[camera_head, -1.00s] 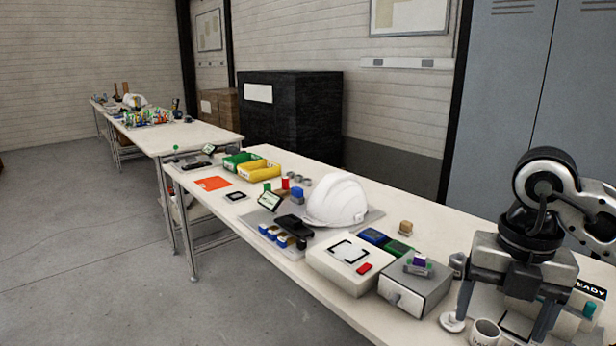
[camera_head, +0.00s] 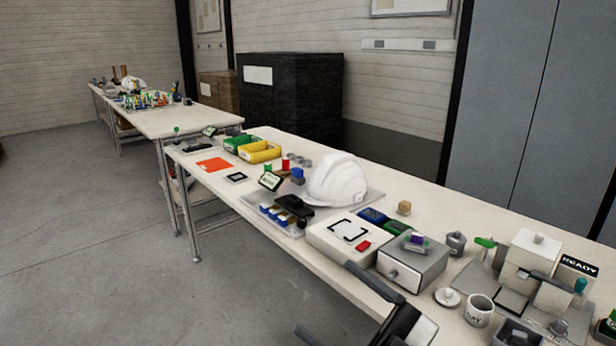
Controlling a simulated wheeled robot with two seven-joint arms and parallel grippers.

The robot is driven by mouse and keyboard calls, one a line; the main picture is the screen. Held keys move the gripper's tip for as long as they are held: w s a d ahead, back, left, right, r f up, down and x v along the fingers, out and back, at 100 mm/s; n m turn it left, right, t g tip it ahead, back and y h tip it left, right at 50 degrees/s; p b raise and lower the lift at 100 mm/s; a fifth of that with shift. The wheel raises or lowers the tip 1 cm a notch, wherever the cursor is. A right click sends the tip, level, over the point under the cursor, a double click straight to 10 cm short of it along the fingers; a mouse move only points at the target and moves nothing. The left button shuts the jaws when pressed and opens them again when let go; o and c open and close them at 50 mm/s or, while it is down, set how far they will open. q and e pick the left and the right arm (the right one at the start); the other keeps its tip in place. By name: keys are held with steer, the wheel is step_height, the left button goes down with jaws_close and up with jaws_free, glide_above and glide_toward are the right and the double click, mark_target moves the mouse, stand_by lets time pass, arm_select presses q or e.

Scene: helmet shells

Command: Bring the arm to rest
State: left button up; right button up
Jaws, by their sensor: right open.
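My right gripper (camera_head: 323,298) is at the bottom of the head view, in front of the table's near edge. Its two dark fingers point left and are spread apart with nothing between them. The rest of its arm is cut off by the lower edge of the picture. My left gripper is not in view. The white helmet shell (camera_head: 337,181) stands on a grey mat on the table (camera_head: 285,234), apart from the gripper.
A white box (camera_head: 345,240) and a grey drawer box (camera_head: 412,264) stand near the gripper. A mug (camera_head: 479,310) and a machine with a "READY" sign (camera_head: 579,266) are at right. Yellow (camera_head: 259,152) and green bins stand farther back. Open floor (camera_head: 120,260) lies at left.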

steer(key=w+d+f+m+t+h, duration=0.1)
steer(key=d+f+m+t+h, duration=0.5)
steer(key=f+m+h, duration=0.65)
steer(key=s+d+f+m+g+h, duration=0.2)
steer(key=s+f, duration=0.3)
steer(key=f, duration=0.3)
steer(key=s+d+f+m+g+h, duration=0.2)
steer(key=s+f+g, duration=0.3)
steer(key=f, duration=0.3)
steer(key=shift+s+d+m, duration=0.2)
steer(key=shift+s+m, duration=0.15)
steer(key=shift+s, duration=0.05)
